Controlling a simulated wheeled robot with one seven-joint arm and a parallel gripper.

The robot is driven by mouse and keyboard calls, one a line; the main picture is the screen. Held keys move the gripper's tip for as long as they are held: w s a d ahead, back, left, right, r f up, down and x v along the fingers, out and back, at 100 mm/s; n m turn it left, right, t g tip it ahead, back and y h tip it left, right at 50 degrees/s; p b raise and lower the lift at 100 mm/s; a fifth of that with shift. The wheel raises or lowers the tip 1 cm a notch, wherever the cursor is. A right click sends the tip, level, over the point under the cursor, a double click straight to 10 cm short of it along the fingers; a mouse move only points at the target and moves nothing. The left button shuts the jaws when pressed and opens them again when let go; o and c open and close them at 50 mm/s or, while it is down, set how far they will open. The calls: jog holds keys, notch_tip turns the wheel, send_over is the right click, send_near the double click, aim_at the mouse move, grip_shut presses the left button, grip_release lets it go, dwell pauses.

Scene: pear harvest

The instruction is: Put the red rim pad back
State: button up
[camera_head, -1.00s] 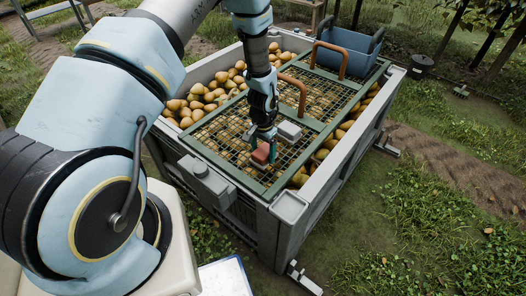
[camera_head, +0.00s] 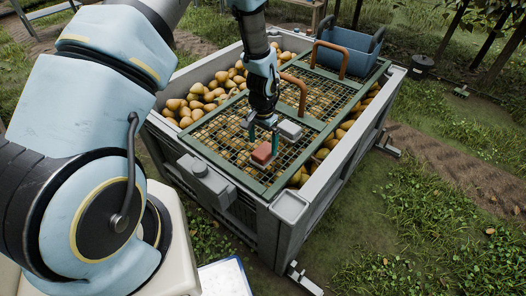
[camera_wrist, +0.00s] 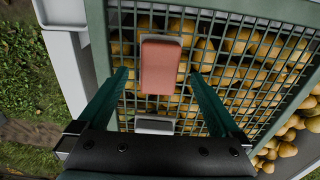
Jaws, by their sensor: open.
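The red rim pad (camera_head: 262,152) lies on the wire mesh of the green-framed lid (camera_head: 224,162) over the pear bin, near the lid's front side. In the wrist view the red pad (camera_wrist: 161,66) lies between the two fingers, with a gap on each side. My gripper (camera_head: 262,142) is open and points down over the pad; its fingers also show in the wrist view (camera_wrist: 159,78). A light grey block (camera_head: 290,131) sits on the mesh just beyond the red pad. In the wrist view a grey block (camera_wrist: 154,124) shows below the pad, partly hidden by my gripper.
The grey bin (camera_head: 335,165) holds many pears under the mesh. Two brown handles (camera_head: 300,92) rise from the lid. A blue crate (camera_head: 347,48) sits at the far end. A dark grey block (camera_head: 205,178) is on the near rim, and a pale cap (camera_head: 290,206) on the corner.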

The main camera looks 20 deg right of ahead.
aim_at(263, 150)
notch_tip(263, 150, up, 8)
jog(key=b, duration=0.1)
jog(key=w+a+r+n, duration=0.3)
jog(key=a+r, duration=0.4)
jog(key=a, duration=0.3)
jog(key=s+a+r+n, duration=0.2)
jog(key=a+r, duration=0.1)
jog(key=a, duration=0.3)
jog(key=s+a+r+n+t, duration=0.1)
jog(key=s+a+r+n, duration=0.1)
jog(key=a, duration=0.5)
jog(key=s+a+r+n, duration=0.3)
jog(key=a+r+n, duration=0.1)
jog(key=a, duration=0.3)
jog(key=shift+r+t, duration=0.3)
jog(key=shift+r, duration=0.5)
jog(key=shift+w, duration=0.1)
jog(key=shift+c, duration=0.2)
